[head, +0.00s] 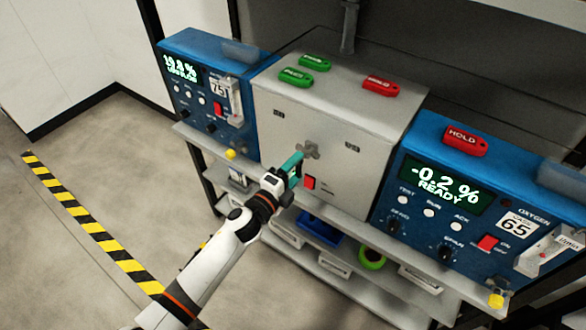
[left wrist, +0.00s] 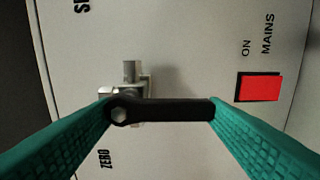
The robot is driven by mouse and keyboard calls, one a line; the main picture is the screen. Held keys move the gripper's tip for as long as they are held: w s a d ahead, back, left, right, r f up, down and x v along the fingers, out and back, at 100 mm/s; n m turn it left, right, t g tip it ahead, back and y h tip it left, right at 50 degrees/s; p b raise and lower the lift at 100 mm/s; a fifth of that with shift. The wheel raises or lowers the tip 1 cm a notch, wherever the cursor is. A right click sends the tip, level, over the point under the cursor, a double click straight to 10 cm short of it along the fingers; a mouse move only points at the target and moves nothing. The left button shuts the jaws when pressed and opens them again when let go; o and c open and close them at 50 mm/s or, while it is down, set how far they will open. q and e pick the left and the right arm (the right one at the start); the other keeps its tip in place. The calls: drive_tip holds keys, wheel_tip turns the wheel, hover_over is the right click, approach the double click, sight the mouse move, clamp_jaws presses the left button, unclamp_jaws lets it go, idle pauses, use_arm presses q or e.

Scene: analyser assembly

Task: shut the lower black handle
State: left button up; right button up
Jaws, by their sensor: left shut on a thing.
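The black handle (left wrist: 165,110) is a short bar with a hex bolt at its left end in the left wrist view. It lies across the picture in front of a metal valve fitting (left wrist: 130,75) on the grey cabinet's face. My left gripper (left wrist: 162,112) is shut on it, with a green fingertip against each end. In the head view my left gripper (head: 292,166) is at the front of the grey cabinet (head: 330,115), just below the metal fitting (head: 309,150); the handle is hard to make out there. My right gripper is not in view.
A red mains switch (left wrist: 258,87) sits close to the handle. Blue analyser units (head: 205,90) and (head: 440,215) flank the cabinet. Green tags (head: 297,78) and a red tag (head: 381,86) lie on its top. Shelves below hold trays and a green tape roll (head: 372,258). The floor at left is clear.

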use_arm(q)
drive_tip(key=shift+f, duration=0.1)
idle(0.4)
drive_tip(key=o, duration=1)
drive_tip(key=b+v, duration=0.1)
drive_tip(key=v, duration=1.1)
drive_tip(key=shift+b, duration=0.4)
